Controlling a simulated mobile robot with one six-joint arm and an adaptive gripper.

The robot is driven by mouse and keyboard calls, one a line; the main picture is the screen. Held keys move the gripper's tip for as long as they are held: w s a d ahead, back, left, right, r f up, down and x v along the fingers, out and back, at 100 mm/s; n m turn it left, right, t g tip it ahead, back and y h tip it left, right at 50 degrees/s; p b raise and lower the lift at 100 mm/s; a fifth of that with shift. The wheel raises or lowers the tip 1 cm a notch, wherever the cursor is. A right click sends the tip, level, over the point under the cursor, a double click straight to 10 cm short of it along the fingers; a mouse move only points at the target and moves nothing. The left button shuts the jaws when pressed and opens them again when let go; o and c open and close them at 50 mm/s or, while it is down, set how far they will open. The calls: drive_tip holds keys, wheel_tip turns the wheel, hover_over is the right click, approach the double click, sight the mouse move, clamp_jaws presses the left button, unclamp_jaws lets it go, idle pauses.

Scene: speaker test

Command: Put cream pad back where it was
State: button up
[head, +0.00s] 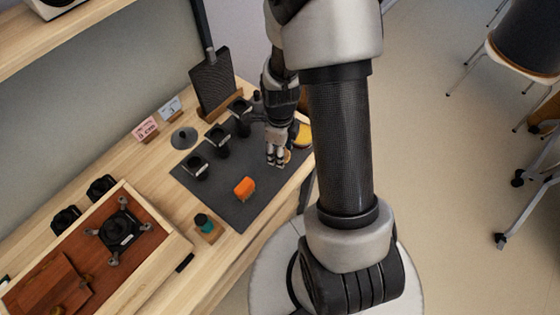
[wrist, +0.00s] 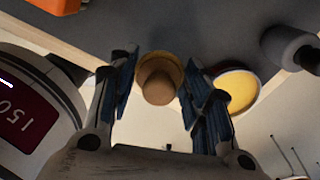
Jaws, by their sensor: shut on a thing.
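My gripper (head: 277,160) is low over the front right part of the dark grey mat (head: 222,209), fingers pointing down. It is shut on a small round piece with a tan knob and a yellowish rim, which looks like the cream pad (wrist: 159,84); it shows between the fingers in the wrist view. In the head view the piece is mostly hidden by the fingers. I cannot tell whether it touches the mat. A yellow round pad with a dark rim (wrist: 238,92) is beside the right finger; in the head view it (head: 305,134) lies near the table edge.
An orange brush-like block (head: 244,187) lies on the mat left of my gripper. Several black cup-like holders (head: 217,140) stand in a row behind it. A wooden tray (head: 150,270) fills the lower left. Bare mat lies around the orange block.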

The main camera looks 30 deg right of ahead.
drive_tip(key=shift+f+b, duration=0.75)
drive_tip(key=shift+f, duration=1.6)
drive_tip(key=shift+f, duration=0.1)
drive_tip(key=o, duration=1)
